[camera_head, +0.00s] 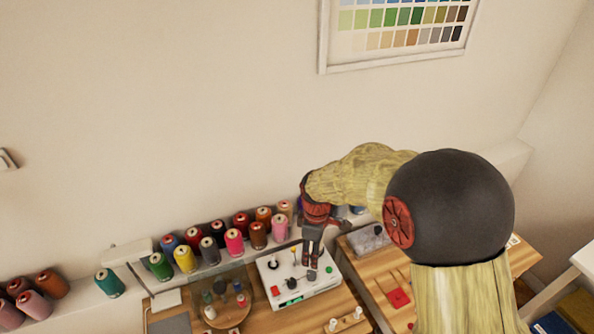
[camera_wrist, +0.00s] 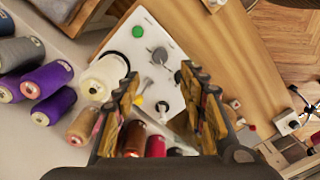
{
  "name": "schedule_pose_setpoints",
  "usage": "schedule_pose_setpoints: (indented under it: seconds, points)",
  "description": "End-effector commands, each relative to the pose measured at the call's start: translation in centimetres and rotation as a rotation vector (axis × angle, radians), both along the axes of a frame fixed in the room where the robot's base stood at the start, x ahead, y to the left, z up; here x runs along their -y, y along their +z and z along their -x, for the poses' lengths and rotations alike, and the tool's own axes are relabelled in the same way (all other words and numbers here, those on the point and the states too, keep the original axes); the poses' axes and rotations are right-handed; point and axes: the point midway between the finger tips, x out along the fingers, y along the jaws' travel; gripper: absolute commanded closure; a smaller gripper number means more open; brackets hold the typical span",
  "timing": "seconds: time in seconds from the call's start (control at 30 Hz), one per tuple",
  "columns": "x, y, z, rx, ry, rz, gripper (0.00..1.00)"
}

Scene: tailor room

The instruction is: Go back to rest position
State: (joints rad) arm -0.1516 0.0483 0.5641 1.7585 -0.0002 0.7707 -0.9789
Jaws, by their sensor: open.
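My gripper (camera_head: 312,258) hangs with its fingers pointing down above the back of a white control box (camera_head: 318,289) in the head view. In the wrist view my gripper (camera_wrist: 157,76) is open, with a clear gap between its two fingers and nothing held. The white box (camera_wrist: 120,45) lies below and beyond the fingertips, with a green button (camera_wrist: 138,32) and a grey knob. My arm reaches in from the right and hides part of the shelf and wall.
Several thread spools, including a yellow one (camera_head: 184,259), stand in rows along the back ledge. A round wooden stand (camera_head: 232,316) with small spools is left of the box. Another wooden table (camera_head: 384,288) with a red item is at right.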

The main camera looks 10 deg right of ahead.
Motion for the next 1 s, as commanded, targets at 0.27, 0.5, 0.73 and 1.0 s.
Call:
schedule_pose_setpoints:
  seconds: [0.27,0.5,0.73,1.0]
  points:
    - [0.0,0.0,0.2,-0.007,-0.109,0.001,0.58]
    - [0.8,0.1,4.8,-0.072,-0.399,0.027,0.58]
    - [2.2,5.1,9.2,-0.029,-0.679,0.014,0.58]
    - [4.4,11.7,15.3,0.103,-0.966,-0.066,0.58]
